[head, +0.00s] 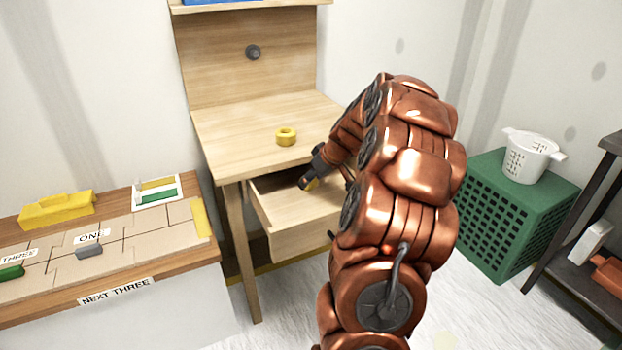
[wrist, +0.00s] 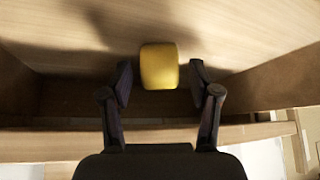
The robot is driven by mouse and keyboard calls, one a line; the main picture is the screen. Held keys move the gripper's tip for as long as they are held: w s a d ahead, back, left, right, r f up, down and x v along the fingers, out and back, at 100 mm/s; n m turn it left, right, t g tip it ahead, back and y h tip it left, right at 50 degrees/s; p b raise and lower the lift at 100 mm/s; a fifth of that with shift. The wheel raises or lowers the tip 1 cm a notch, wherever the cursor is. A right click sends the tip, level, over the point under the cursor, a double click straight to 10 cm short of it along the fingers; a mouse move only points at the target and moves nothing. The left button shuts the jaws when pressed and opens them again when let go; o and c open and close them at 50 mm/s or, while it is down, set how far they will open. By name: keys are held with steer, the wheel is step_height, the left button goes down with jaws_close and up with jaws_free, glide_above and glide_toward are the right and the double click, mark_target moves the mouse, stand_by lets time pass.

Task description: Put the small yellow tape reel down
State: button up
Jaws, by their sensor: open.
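A small yellow piece (wrist: 159,66), likely the small tape reel, lies on the wooden floor of the open drawer (head: 295,208). It shows side-on in the wrist view, so its hole is hidden. My gripper (wrist: 160,72) is open, with one finger on each side of it and a gap on both sides. In the head view my gripper (head: 309,182) reaches into the drawer, and only a bit of yellow shows by its tips. Another yellow tape reel (head: 286,137) lies flat on the desk top above.
The wooden desk (head: 240,133) is otherwise clear on top. The drawer's walls surround my gripper. A low worktop (head: 150,259) with labelled panels, a yellow box (head: 57,209) and a grey block (head: 89,251) stands left. A green crate (head: 515,217) with a white basket (head: 531,157) stands right.

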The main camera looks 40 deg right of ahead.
steer(key=shift+r, duration=0.1)
steer(key=shift+r, duration=0.2)
steer(key=p+v, duration=0.1)
steer(key=v, duration=1)
steer(key=shift+s+r+p, duration=0.3)
steer(key=shift+p, duration=0.05)
